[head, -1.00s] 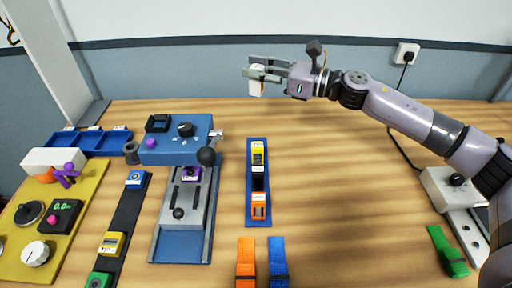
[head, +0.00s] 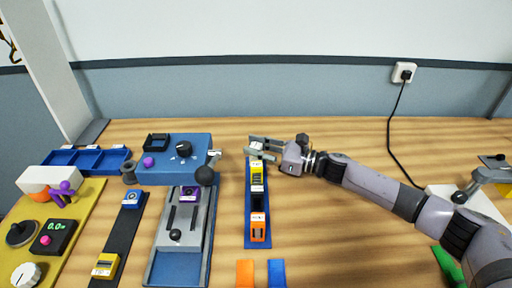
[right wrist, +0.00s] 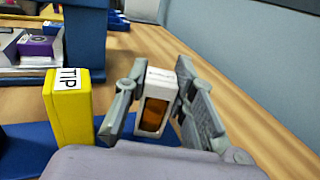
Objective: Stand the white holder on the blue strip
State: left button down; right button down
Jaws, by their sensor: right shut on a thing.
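My right gripper (head: 262,149) is shut on the white holder (head: 256,146), over the far end of the blue strip (head: 249,215). In the right wrist view the white holder (right wrist: 158,80) is upright between the two fingers, with an orange-brown window in its face. The blue strip also shows in the right wrist view (right wrist: 28,150). A yellow holder (head: 257,180), a black one (head: 258,202) and an orange one (head: 258,229) stand in a row on it. The yellow one is beside my finger. I cannot tell whether the white holder touches the strip. My left gripper is out of view.
A blue-and-grey lever device (head: 180,240) stands left of the strip. A dark strip (head: 122,232) with a blue and a yellow holder lies further left. An orange strap (head: 245,274) and a blue strap (head: 277,274) lie in front.

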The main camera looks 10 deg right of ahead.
aim_at(261, 149)
jog(key=shift+f, duration=0.1)
jog(key=c, duration=1.3)
grip_release()
jog(key=shift+c, duration=0.2)
jog(key=shift+r, duration=0.3)
jog(key=v, duration=0.3)
jog(key=b+v, duration=0.1)
jog(key=v, duration=0.2)
jog(key=shift+s+d+f+b, duration=0.2)
jog(key=shift+d+f+b, duration=0.05)
jog(key=shift+b, duration=0.05)
jog(key=shift+s+d+r, duration=0.15)
jog(key=shift+s+d, duration=0.15)
jog(key=shift+d, duration=0.05)
